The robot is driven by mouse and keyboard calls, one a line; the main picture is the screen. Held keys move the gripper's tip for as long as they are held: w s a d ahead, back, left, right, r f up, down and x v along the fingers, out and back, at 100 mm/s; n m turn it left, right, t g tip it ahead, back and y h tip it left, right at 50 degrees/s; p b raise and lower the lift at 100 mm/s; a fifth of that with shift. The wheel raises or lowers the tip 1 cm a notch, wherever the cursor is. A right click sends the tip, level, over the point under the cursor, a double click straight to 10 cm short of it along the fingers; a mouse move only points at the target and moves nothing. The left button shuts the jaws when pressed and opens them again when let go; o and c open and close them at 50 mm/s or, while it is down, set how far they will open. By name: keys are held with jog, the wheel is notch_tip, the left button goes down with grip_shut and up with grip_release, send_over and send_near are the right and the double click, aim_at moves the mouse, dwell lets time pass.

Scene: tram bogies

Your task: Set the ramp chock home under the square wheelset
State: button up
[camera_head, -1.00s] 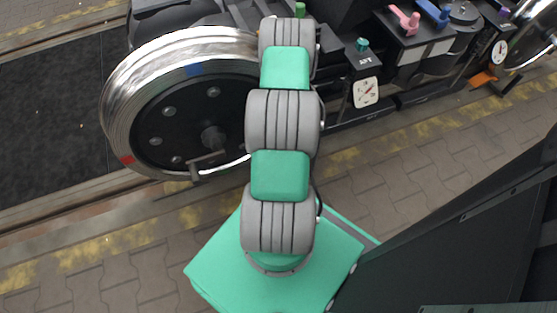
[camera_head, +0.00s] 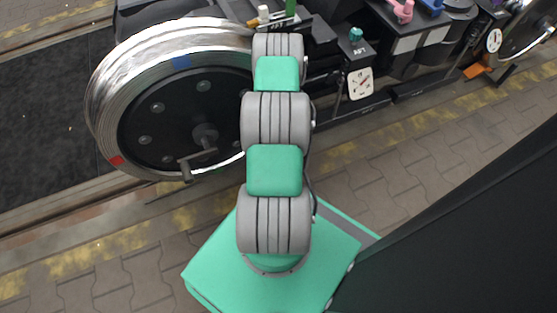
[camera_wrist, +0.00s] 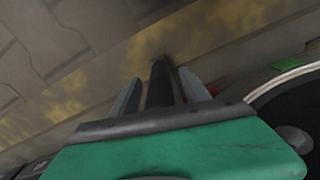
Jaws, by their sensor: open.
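A large steel wheel (camera_head: 150,125) with a black disc stands on the rail at left in the head view. It carries a blue mark and a red mark on its rim. An orange wedge-like piece (camera_head: 474,71), perhaps a chock, lies low by a second wheel (camera_head: 535,25) at the far right. I cannot tell which wheelset is the square one. My gripper (camera_wrist: 160,80) shows in the wrist view with two grey fingers apart. A dark bar (camera_wrist: 158,88) shows between them; I cannot tell whether it is held or behind. The arm hides my gripper in the head view.
Dark bogie equipment with white dials (camera_head: 360,83), a pink handle (camera_head: 403,10) and a blue handle fills the upper right. A yellow-marked strip (camera_head: 180,217) runs along the rail. The paving in front is clear. A wheel edge (camera_wrist: 290,90) shows at right in the wrist view.

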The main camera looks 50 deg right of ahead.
grip_shut()
dwell(0.7)
dwell(0.8)
